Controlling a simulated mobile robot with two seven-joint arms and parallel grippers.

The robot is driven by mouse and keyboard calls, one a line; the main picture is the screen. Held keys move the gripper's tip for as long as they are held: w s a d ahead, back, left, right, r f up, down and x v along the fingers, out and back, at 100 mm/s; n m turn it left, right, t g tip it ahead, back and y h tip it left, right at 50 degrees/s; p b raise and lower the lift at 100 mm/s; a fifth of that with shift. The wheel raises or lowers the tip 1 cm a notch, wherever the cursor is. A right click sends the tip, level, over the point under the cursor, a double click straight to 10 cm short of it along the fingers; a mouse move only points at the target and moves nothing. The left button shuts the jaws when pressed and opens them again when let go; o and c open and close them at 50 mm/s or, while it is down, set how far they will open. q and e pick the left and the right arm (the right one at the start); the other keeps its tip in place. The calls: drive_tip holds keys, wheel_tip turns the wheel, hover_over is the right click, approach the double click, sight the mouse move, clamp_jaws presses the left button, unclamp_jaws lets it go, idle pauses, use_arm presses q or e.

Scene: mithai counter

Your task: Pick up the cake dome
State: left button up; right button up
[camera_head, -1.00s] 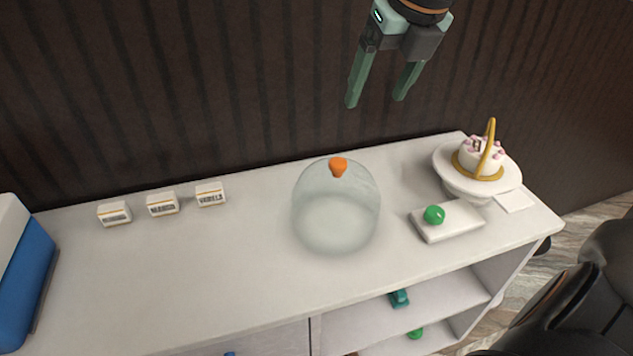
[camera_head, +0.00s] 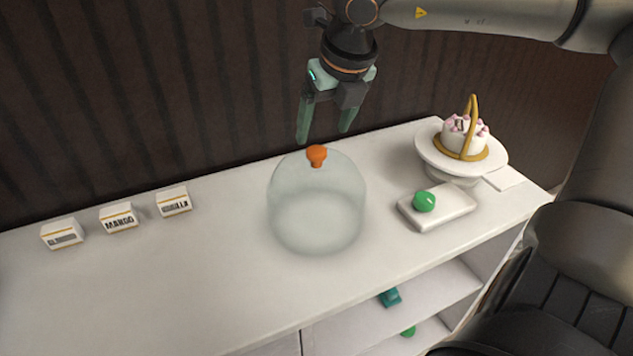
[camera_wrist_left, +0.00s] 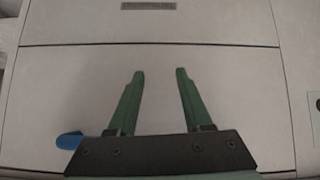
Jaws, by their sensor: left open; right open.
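The cake dome (camera_head: 317,212) is a clear glass dome with an orange knob (camera_head: 316,155) on top. It stands upright on the white counter in the head view, and nothing shows under it. My right gripper (camera_head: 323,138) points down just above and around the height of the knob in the picture, its two green fingers apart and empty. I cannot tell its exact depth relative to the knob. My left gripper (camera_wrist_left: 160,75) shows only in the left wrist view, open and empty, in front of pale drawer fronts.
On the counter (camera_head: 200,275), a cake stand (camera_head: 430,155) bears a cake (camera_head: 463,135) with a gold handle at the right. A white block (camera_head: 450,205) with a green item (camera_head: 424,202) lies nearer. Several small label boxes (camera_head: 118,218) stand left. A dark ribbed wall is behind.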

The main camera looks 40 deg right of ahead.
sight(317, 149)
drive_tip(key=x, duration=0.4)
drive_tip(key=shift+w+a+f, duration=0.1)
drive_tip(key=shift+f, duration=0.3)
drive_tip(key=shift+c, duration=0.3)
clamp_jaws()
drive_tip(key=shift+r, duration=0.1)
idle(0.6)
